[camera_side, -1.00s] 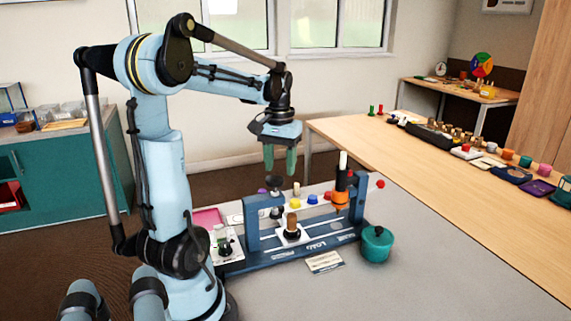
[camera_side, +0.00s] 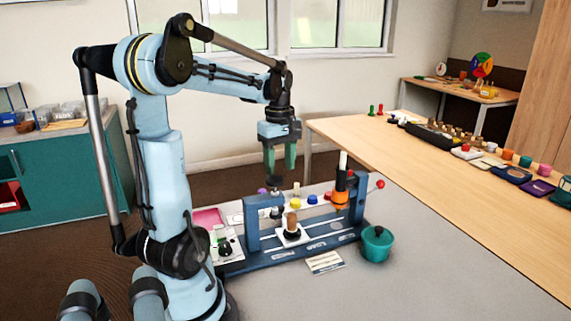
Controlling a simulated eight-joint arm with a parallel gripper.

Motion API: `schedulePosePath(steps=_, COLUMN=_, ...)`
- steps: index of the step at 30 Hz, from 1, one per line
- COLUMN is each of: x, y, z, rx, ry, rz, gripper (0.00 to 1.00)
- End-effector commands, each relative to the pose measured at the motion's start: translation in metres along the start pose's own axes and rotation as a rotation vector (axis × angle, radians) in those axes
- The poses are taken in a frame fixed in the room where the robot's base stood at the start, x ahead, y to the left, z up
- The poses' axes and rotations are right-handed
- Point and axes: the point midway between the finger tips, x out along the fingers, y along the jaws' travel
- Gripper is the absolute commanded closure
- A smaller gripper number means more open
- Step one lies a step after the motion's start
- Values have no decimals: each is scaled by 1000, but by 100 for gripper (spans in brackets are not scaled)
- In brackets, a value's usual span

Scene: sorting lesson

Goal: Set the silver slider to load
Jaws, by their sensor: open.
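A blue frame-like station (camera_side: 318,246) stands on the grey table, with pale labels along its front. I cannot tell for sure which part is the silver slider, and the label words are too small to read. My gripper (camera_side: 280,170) points down with its green fingers apart and empty. It hangs above the left part of the station, touching nothing that I can see.
A teal lidded pot (camera_side: 376,246) stands right of the station. A white card (camera_side: 325,263) lies in front. The table's front right is clear.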

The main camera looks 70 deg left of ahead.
Motion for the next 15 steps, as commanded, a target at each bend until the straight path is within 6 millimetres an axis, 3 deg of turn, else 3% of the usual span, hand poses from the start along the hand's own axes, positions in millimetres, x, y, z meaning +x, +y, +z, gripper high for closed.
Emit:
schedulePosePath(steps=3, x=0, y=0, z=0, rx=-126, ry=0, rz=0, gripper=49)
schedulePosePath(steps=8, x=2, y=0, z=0, rx=-188, ry=0, rz=0, gripper=49)
schedulePosePath(steps=15, x=27, y=0, z=0, rx=-189, ry=0, rz=0, gripper=49)
